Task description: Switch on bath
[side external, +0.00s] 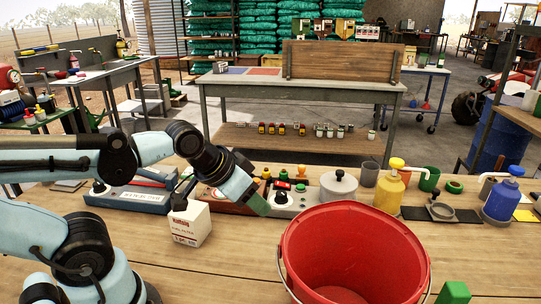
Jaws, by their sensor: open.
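A light grey unit that looks like the bath (310,200) stands on the wooden bench at the middle of the side view. It has a black knob (280,197), a green button (300,187), a small red display (284,186), and a round lidded pot (338,187) at its right end. My gripper (256,205) has green-tipped fingers and points down to the right, just left of the knob in the picture. It is open with nothing seen in it. Whether it touches the unit cannot be told. My gripper hides part of the unit's left side.
A big red bucket (352,250) stands close in front of the unit. A white fuel filter box (189,222) and a blue-grey device (130,195) are to the left. A yellow pump bottle (389,188) and a blue one (503,198) are to the right.

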